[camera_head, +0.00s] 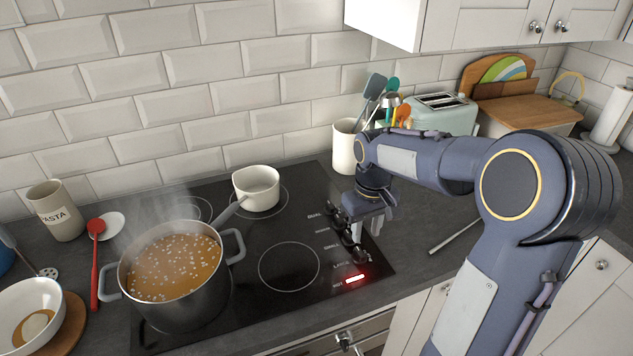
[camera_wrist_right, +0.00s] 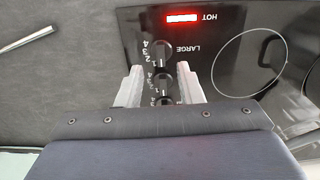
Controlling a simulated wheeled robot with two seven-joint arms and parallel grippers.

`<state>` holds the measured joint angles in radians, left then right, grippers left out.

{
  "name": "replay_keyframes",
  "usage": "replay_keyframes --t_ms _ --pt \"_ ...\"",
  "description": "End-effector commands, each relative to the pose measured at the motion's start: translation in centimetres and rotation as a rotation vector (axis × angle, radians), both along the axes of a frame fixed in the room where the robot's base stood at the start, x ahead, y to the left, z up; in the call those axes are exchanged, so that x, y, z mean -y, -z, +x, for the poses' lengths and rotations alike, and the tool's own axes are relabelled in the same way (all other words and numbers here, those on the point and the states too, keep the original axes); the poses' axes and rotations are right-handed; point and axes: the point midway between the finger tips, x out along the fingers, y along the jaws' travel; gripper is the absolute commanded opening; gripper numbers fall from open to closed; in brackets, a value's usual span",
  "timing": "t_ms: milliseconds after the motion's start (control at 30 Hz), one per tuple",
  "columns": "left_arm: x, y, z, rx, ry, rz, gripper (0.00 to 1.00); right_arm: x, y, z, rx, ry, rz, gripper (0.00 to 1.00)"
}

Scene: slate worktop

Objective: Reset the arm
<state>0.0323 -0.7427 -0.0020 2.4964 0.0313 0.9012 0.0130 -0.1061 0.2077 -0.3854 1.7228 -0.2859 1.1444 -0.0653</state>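My right arm (camera_head: 515,190) reaches in from the right, and its gripper (camera_head: 364,228) points down over the row of control knobs at the right side of the black hob (camera_head: 245,270). In the right wrist view the two pale fingers of the gripper (camera_wrist_right: 160,86) are spread apart. A black knob (camera_wrist_right: 162,84) shows between them, with no visible contact. Another knob (camera_wrist_right: 161,54) lies just beyond the fingertips. My left gripper is not in view.
A steaming pot of soup (camera_head: 175,280) and a small white saucepan (camera_head: 258,188) stand on the hob. A red "HOT" light (camera_head: 355,280) glows near its corner. A utensil crock (camera_head: 343,148) and toaster (camera_head: 445,112) stand behind the arm. A metal utensil (camera_head: 453,237) lies on the worktop.

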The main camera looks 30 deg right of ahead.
Motion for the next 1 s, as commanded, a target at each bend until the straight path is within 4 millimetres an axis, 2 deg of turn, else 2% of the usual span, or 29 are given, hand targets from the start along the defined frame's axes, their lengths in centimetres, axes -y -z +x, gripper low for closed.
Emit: replay_keyframes --t_ms 167,267,367,533,700,833,1000 --pt "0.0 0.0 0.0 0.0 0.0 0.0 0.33 -0.1 -0.1 -0.1 0.003 0.001 0.005 0.34" --pt "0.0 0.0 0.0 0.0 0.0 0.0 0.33 -0.8 -0.7 -1.1 0.035 0.009 0.039 0.34" --pt "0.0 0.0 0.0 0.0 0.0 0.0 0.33 -2.7 -2.0 -3.5 0.104 0.019 0.111 0.34" --pt "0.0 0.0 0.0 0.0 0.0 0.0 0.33 -7.7 -4.1 -9.3 0.269 0.032 0.248 0.34" --pt "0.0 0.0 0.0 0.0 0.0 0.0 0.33 -12.0 -4.3 -14.4 0.401 0.04 0.321 0.34" --pt "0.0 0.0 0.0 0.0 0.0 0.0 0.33 -13.9 -3.6 -16.6 0.46 0.047 0.339 0.34" --pt "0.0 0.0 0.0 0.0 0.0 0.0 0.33 -14.7 -3.0 -17.6 0.488 0.052 0.345 0.34"
